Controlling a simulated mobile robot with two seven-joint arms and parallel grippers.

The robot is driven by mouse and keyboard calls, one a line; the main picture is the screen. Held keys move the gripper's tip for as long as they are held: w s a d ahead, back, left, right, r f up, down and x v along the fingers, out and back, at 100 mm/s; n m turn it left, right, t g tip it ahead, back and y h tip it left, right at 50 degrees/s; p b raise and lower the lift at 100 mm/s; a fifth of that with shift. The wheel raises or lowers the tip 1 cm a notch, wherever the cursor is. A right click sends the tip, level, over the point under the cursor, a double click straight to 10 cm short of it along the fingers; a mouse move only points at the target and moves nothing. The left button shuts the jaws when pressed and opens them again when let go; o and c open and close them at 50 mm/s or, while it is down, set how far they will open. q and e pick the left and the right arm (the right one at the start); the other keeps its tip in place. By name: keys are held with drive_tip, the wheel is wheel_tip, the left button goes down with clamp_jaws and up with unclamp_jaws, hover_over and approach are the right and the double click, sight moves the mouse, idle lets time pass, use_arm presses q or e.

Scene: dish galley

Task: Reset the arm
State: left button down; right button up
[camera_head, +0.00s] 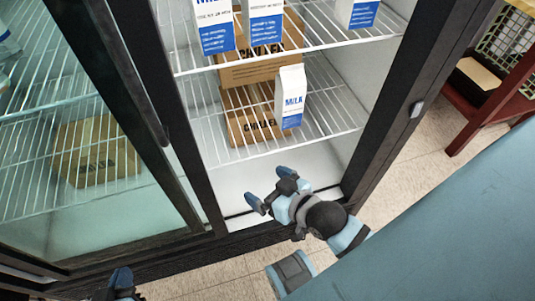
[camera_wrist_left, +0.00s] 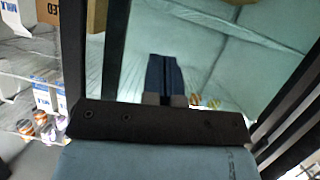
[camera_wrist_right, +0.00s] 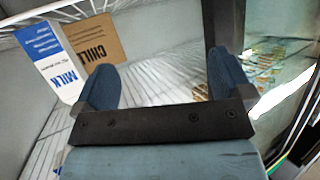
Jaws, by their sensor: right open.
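My right gripper (camera_head: 270,190) is open and empty at the fridge's open doorway, below the lower wire shelf. In the right wrist view its two blue fingers (camera_wrist_right: 160,78) stand wide apart, with a milk carton (camera_wrist_right: 50,62) and a cardboard box (camera_wrist_right: 93,38) beyond the left finger. My left gripper (camera_head: 122,282) shows only partly at the bottom left of the head view, in front of the fridge's lower frame. In the left wrist view its fingers (camera_wrist_left: 164,78) are together with nothing seen between them, facing a glass door.
The fridge holds a milk carton (camera_head: 291,97) beside a cardboard box (camera_head: 248,122) on the lower wire shelf (camera_head: 215,155). More cartons (camera_head: 214,30) stand above. The dark door frame (camera_head: 385,110) borders the opening at right. A red rack (camera_head: 475,115) stands beyond open floor.

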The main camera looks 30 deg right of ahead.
use_arm(q)
drive_tip(key=shift+w+r, duration=0.1)
drive_tip(key=shift+r, duration=0.05)
use_arm(e)
drive_tip(key=s+a, duration=0.1)
drive_tip(key=s+a+f+y, duration=0.1)
drive_tip(key=shift+s+a+n+g, duration=0.2)
drive_tip(key=shift+a+n+g, duration=0.1)
drive_tip(key=shift+a+g, duration=0.1)
use_arm(q)
drive_tip(key=shift+r, duration=0.1)
use_arm(e)
drive_tip(key=shift+d+r, duration=0.1)
use_arm(q)
drive_tip(key=s+a+r+g+y+p, duration=0.1)
drive_tip(key=s+a+r+p, duration=0.1)
drive_tip(key=r+p, duration=1.4)
drive_tip(key=a+p, duration=0.1)
drive_tip(key=p, duration=1.4)
drive_tip(key=shift+s+g+y, duration=0.2)
drive_tip(key=shift+g+y, duration=0.1)
use_arm(e)
drive_tip(key=s+d+r+g+h, duration=0.1)
drive_tip(key=s+d+r, duration=0.1)
drive_tip(key=r, duration=1.4)
drive_tip(key=shift+s+d+r+g+h, duration=0.2)
drive_tip(key=shift+d+g+h, duration=0.1)
drive_tip(key=shift+d, duration=0.3)
drive_tip(key=shift+w, duration=0.1)
